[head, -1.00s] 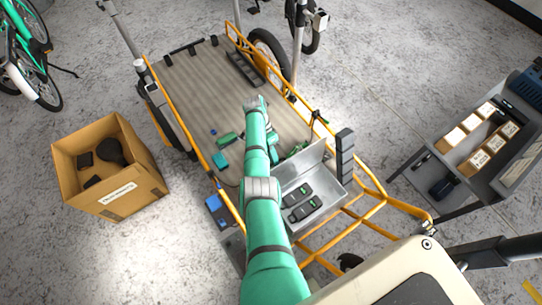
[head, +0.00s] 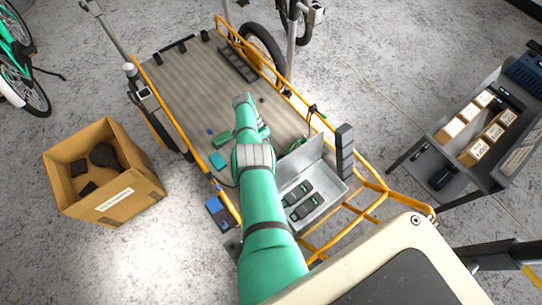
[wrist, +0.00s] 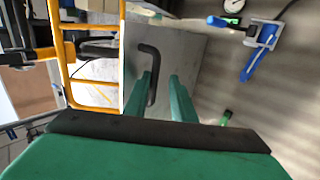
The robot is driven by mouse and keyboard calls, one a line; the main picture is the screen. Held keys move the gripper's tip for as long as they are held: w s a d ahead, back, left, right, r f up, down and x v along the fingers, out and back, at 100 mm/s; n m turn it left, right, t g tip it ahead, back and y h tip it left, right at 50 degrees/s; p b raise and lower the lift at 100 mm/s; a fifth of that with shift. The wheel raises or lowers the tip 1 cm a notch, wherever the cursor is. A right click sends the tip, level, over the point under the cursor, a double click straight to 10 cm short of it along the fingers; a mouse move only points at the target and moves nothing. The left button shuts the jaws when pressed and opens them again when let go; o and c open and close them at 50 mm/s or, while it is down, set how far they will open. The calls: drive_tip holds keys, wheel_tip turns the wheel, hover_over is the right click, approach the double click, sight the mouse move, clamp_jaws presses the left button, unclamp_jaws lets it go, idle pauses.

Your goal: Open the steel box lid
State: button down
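The steel box (head: 338,203) sits at the near end of the cargo bike, with dark devices inside. Its lid (head: 304,157) stands raised at the far side, and the box interior shows. In the wrist view, a grey steel plate that looks like the lid (wrist: 186,52) carries a bent black handle (wrist: 150,62). My gripper (wrist: 166,76) is open, its two green fingers apart over the plate. The handle runs close along the inner side of the left finger; I cannot tell whether it touches.
The orange-railed cargo bed (head: 185,85) extends beyond the box, with small teal and dark items on it. A cardboard box (head: 130,200) stands on the floor at left. A grey cart (head: 455,165) with small cartons stands at right. A blue clamp (wrist: 262,45) shows in the wrist view.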

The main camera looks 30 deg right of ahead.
drive_tip(key=shift+w+a, duration=0.15)
drive_tip(key=shift+w, duration=0.75)
drive_tip(key=c, duration=1.8)
unclamp_jaws()
drive_tip(key=shift+c, duration=0.2)
drive_tip(key=shift+r, duration=0.1)
